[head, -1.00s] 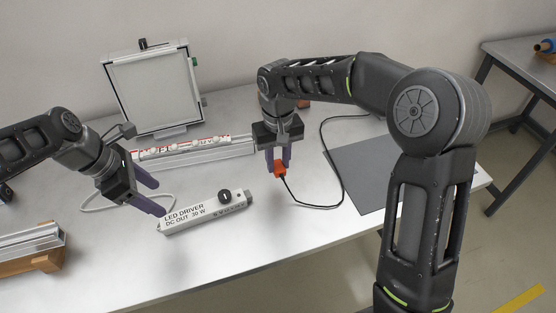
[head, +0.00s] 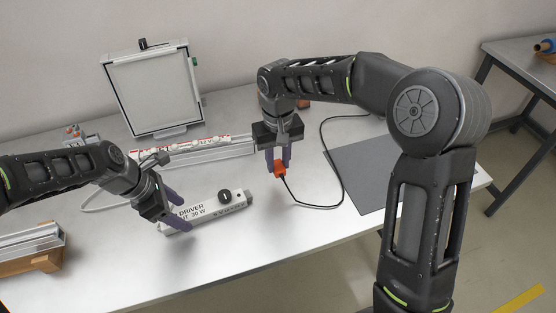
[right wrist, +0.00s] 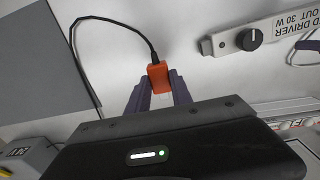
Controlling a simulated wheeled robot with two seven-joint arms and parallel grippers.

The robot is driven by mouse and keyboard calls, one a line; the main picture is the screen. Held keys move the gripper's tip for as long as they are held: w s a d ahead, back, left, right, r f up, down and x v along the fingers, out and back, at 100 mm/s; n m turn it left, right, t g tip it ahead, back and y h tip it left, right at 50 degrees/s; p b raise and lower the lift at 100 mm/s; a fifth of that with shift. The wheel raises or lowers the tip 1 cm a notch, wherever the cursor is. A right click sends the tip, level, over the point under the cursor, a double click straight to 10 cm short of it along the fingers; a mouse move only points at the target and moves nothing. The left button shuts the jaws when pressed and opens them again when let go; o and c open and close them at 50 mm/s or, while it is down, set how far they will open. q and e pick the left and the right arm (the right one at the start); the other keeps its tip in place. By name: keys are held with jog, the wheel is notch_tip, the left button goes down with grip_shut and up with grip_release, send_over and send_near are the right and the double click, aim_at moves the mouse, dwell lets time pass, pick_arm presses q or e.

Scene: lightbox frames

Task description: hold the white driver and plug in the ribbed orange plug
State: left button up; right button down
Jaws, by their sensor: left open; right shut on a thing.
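The white LED driver (head: 222,210) lies on the table in the head view, with a black knob (head: 224,196) on its top. It also shows in the right wrist view (right wrist: 272,32). My left gripper (head: 184,212) is open, its fingers at the driver's left end and hiding part of the lettering; I cannot tell whether they touch it. My right gripper (head: 279,160) is shut on the orange plug (head: 280,168), right of the driver and apart from it. The plug shows between the fingers in the right wrist view (right wrist: 158,77), with a black cable (right wrist: 122,24) running from it.
A light panel in a frame (head: 152,90) stands at the back. A rail with a red-and-white strip (head: 190,147) lies before it. A grey mat (head: 368,175) lies at the right, with the black cable looping beside it. Another rail on a wooden block (head: 30,262) is at the left.

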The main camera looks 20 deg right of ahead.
pick_arm(q)
jog(key=shift+x, duration=0.9)
jog(key=shift+c, duration=1.4)
jog(key=shift+c, duration=0.4)
grip_shut()
